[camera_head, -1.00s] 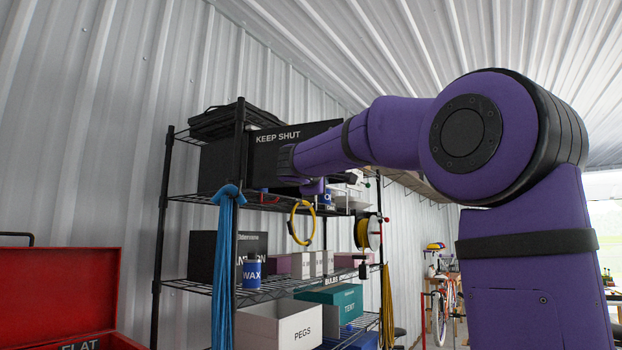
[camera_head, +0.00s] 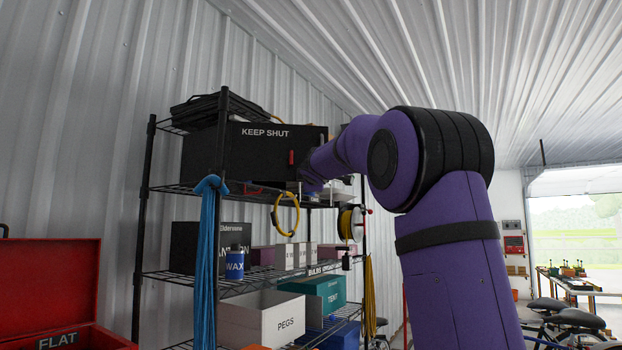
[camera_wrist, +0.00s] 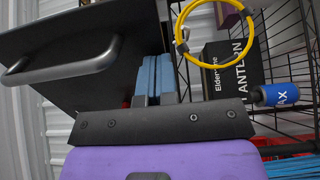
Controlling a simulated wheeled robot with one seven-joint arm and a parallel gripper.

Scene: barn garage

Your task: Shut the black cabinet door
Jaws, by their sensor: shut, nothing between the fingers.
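My gripper (camera_head: 308,186) is at the door's lower right in the head view, partly hidden by my arm. In the wrist view its blue fingers (camera_wrist: 154,78) are together, empty, beside the panel's edge. Contact with the door is unclear.
A yellow ring (camera_head: 286,215) hangs at the shelf front below the door. A blue strap (camera_head: 206,250) hangs at the left post. Lower shelves hold boxes and a blue WAX tin (camera_head: 234,264). A red toolbox (camera_head: 50,280) stands at left.

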